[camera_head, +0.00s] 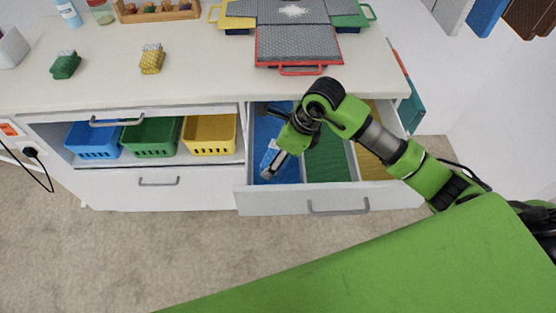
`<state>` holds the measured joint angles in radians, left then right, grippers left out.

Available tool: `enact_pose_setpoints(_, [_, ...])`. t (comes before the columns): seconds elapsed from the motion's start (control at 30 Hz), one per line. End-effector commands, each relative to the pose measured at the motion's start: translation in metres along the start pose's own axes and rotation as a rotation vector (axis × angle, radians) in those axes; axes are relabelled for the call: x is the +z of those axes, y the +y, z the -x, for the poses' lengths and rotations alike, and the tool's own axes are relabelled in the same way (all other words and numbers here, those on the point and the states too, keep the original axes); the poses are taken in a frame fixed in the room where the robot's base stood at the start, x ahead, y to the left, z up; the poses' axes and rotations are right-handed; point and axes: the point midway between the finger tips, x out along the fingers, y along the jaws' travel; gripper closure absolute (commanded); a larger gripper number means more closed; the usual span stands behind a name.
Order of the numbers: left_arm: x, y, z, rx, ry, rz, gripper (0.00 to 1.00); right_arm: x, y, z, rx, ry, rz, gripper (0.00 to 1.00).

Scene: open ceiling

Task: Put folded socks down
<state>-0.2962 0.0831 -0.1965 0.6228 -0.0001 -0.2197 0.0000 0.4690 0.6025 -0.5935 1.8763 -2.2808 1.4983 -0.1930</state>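My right gripper (273,166) reaches down into the blue compartment (264,125) of the open drawer (290,202). A small light-blue and white thing, perhaps folded blue socks (267,159), shows beside its fingers, partly hidden by them. I cannot tell whether the fingers grip it or are apart. The drawer also has a green compartment (325,160) and a yellow one (383,150). Folded green socks (65,66) and folded yellow socks (152,61) lie on the white counter (200,75) at the left. My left gripper is not in view.
Blue (92,140), green (152,136) and yellow (211,134) baskets stand in the open shelf left of the drawer. A grey tray with a red frame (298,45) lies on the counter, with more trays behind. A wooden rack (157,14) stands at the back. Carpet in front is clear.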

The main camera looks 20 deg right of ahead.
Motion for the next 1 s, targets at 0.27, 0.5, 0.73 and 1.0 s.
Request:
enact_pose_setpoints(0.27, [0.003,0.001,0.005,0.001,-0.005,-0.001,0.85,-0.013,0.001,-0.03,0.002,0.002,-0.003,0.49])
enact_pose_setpoints(0.5, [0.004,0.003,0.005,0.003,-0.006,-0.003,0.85,-0.015,0.0,-0.035,-0.001,0.0,0.0,0.49])
enact_pose_setpoints(0.73, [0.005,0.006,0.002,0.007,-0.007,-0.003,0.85,-0.016,0.0,-0.038,-0.001,0.0,0.0,0.15])
enact_pose_setpoints(1.0, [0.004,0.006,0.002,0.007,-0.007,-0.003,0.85,-0.016,0.0,-0.038,0.0,0.001,0.0,0.11])
